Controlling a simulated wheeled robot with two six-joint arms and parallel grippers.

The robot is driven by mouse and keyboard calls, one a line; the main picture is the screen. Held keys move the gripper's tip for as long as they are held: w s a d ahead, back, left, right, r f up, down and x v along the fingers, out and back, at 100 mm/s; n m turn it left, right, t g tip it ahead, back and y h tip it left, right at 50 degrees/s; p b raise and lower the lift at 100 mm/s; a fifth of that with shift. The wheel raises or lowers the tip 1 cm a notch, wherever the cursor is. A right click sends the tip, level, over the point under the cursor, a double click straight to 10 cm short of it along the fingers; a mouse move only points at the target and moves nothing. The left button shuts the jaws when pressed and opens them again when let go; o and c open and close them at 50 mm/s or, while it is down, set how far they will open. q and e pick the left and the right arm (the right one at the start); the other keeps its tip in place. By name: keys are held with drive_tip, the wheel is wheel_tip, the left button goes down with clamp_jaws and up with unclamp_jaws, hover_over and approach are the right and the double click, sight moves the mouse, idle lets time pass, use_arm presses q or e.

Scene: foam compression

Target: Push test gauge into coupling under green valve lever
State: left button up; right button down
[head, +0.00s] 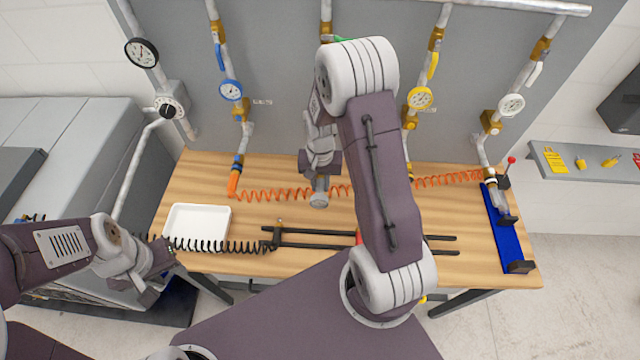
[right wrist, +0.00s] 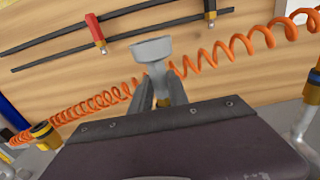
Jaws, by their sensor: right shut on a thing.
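The test gauge, a grey round head on a short stem, shows below my right gripper in the head view (head: 319,200) and between the fingers in the right wrist view (right wrist: 152,50). My right gripper (right wrist: 161,92) is shut on its stem, above the bench near the wall panel. The green valve lever (head: 340,39) is mostly hidden behind my right arm; only a small green edge shows. The coupling under it is hidden by the arm. My left gripper (head: 150,273) is at the lower left, beside the bench; its jaw opening is unclear.
On the wooden bench (head: 262,175) lie a white tray (head: 197,226), an orange coiled hose (head: 275,195), a black coiled hose (head: 215,244), black clamp bars (head: 315,235) and a blue rail (head: 497,222). Pipes with a blue gauge (head: 231,90) and yellow gauge (head: 420,98) flank my right arm.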

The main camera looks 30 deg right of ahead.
sight(321, 183)
drive_tip(key=shift+w, duration=0.1)
drive_tip(key=c, duration=1.2)
unclamp_jaws()
drive_tip(key=shift+d, duration=0.1)
wheel_tip(321, 183, up, 9)
drive_tip(key=shift+r+b, duration=0.1)
drive_tip(key=shift+b, duration=0.95)
